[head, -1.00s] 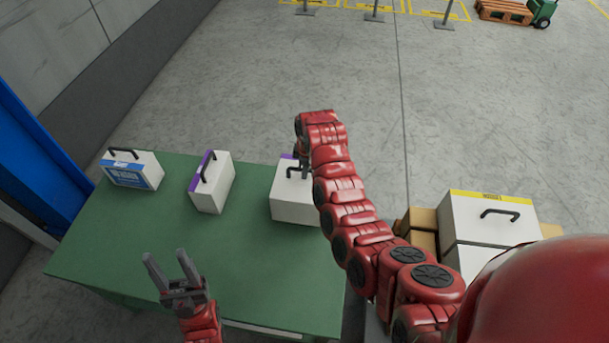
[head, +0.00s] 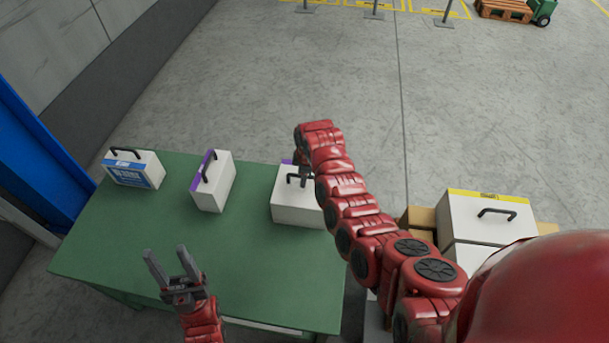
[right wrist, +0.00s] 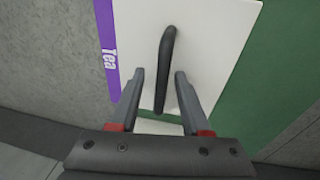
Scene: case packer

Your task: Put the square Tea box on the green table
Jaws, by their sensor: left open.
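The white Tea box (head: 292,208) with a black handle stands upright at the far right of the green table (head: 200,260). The right wrist view shows its purple strip (right wrist: 110,55) reading "Tea" and the handle (right wrist: 165,70) on top. My right gripper (right wrist: 158,88) is above the box, its fingers apart on either side of the handle's near end. In the head view my right arm partly covers the box's right side. My left gripper (head: 172,265) is open and empty over the table's front part.
A white box with a purple strip (head: 214,185) and a white box with a blue label (head: 133,172) stand left of the Tea box. Stacked white boxes, the top one yellow-striped (head: 470,220), stand at right by brown cartons (head: 420,222). The table's middle is clear.

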